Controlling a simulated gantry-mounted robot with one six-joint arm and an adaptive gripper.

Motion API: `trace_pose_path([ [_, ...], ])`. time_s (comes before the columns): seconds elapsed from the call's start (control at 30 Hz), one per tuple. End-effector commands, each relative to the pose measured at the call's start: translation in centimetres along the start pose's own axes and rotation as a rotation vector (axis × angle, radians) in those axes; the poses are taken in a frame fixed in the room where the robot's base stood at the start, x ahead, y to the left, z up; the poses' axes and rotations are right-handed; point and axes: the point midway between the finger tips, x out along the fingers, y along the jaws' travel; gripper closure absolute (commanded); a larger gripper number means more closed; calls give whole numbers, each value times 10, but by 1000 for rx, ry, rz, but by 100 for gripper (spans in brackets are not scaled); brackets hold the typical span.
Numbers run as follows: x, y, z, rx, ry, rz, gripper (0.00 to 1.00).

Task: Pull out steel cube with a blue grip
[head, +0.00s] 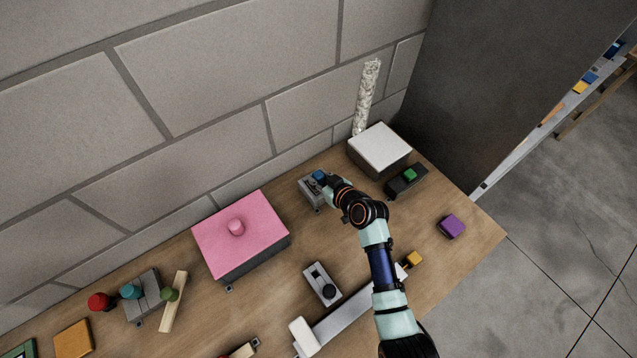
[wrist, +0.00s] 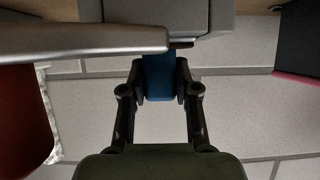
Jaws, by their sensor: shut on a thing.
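The steel cube (head: 309,192) sits on the wooden table near the block wall, right of the pink-topped box. Its blue grip (head: 319,175) shows at the tip of my arm. In the wrist view, the blue grip (wrist: 158,78) lies between the two dark fingers of my gripper (wrist: 159,88), which is shut on it. A grey block face (wrist: 205,20), apparently the cube, is just beyond the grip. In the head view my gripper (head: 329,183) is partly hidden by my wrist. I cannot tell how far the cube is drawn out.
A white-topped box (head: 380,148) and a dark block with a green knob (head: 410,174) stand to the right. The pink-topped box (head: 250,248) is to the left. A purple cube (head: 452,226) lies near the table's right edge. A silver bar (wrist: 80,40) crosses the wrist view.

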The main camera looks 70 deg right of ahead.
Motion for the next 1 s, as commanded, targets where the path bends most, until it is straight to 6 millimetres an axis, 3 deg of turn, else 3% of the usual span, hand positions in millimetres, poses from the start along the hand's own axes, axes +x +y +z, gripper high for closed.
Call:
trace_pose_path([
  [1.0, -7, 0, -15, 0, 1, 0, 100],
])
